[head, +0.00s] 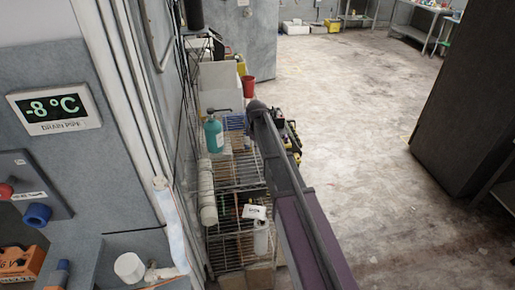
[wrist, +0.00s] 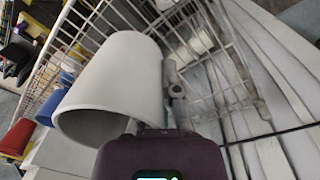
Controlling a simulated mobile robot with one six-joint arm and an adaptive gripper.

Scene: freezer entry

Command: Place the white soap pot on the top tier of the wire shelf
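The white soap pot (wrist: 112,75) fills the left middle of the wrist view, very close, its open rim toward my gripper (wrist: 172,95). One grey finger lies against the pot's right side; the other is hidden, seemingly inside the rim. The gripper appears shut on the pot's wall. In the head view my arm reaches from the lower right over the wire shelf (head: 238,186), and its end hides the gripper and the pot. The shelf's wire frame (wrist: 236,62) also shows around the pot in the wrist view.
A teal pump bottle (head: 213,136) stands at the left of the shelf's upper part. A red cup (head: 248,86) is behind it, also in the wrist view (wrist: 17,136). A white bottle (head: 261,238) stands on a lower tier. The wall lies close left; open floor (head: 355,150) lies right.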

